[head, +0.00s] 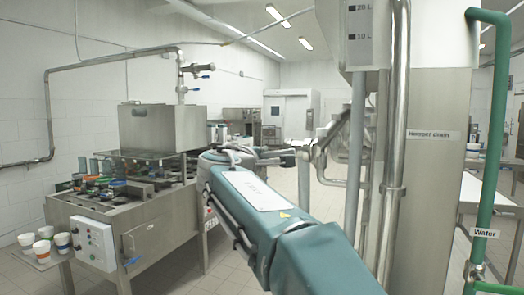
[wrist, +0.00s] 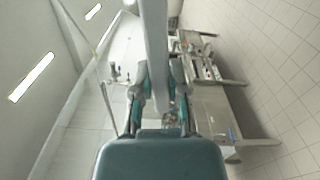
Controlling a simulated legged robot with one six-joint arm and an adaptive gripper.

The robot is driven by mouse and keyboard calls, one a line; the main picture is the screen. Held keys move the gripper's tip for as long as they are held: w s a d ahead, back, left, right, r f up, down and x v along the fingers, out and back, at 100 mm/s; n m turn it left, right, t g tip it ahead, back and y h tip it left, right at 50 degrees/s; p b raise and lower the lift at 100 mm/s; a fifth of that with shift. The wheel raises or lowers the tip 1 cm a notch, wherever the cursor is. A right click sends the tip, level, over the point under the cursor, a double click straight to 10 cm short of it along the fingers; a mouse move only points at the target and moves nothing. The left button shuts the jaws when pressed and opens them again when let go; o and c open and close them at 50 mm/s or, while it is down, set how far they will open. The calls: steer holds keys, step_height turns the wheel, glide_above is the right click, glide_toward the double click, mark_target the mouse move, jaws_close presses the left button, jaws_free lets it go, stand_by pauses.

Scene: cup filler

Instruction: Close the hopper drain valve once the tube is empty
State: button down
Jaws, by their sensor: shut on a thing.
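A "Hopper drain" label (head: 434,134) is on the broad steel column at the right in the head view. A panel with litre marks (head: 361,30) hangs at the top, with a grey vertical tube (head: 357,150) below it. I cannot tell whether liquid is in the tube. My gripper (head: 300,149) reaches right from the arm's end, close to the branching metal pipework (head: 335,138). In the wrist view its fingers (wrist: 158,90) stand on both sides of a long grey bar (wrist: 153,40) and are shut on it. I cannot tell whether this bar is the valve's handle.
A steel filling machine (head: 150,220) with a hopper box (head: 160,127) stands at the left. Several cups (head: 43,245) are on a low shelf beside it. A green water pipe (head: 490,160) runs down the right side. Tiled floor lies clear between.

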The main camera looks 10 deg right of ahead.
steer(key=shift+s+d+f+n, duration=0.35)
steer(key=shift+f+n, duration=0.45)
steer(key=shift+n, duration=0.9)
steer(key=shift+s+d+f+n, duration=0.2)
steer(key=shift+d+f+n, duration=0.45)
steer(key=shift+n, duration=1.05)
steer(key=shift+s+d+f+n, duration=0.3)
steer(key=shift+f+n, duration=0.6)
steer(key=shift+n, duration=0.8)
steer(key=c, duration=0.6)
jaws_free()
steer(key=shift+r, duration=0.1)
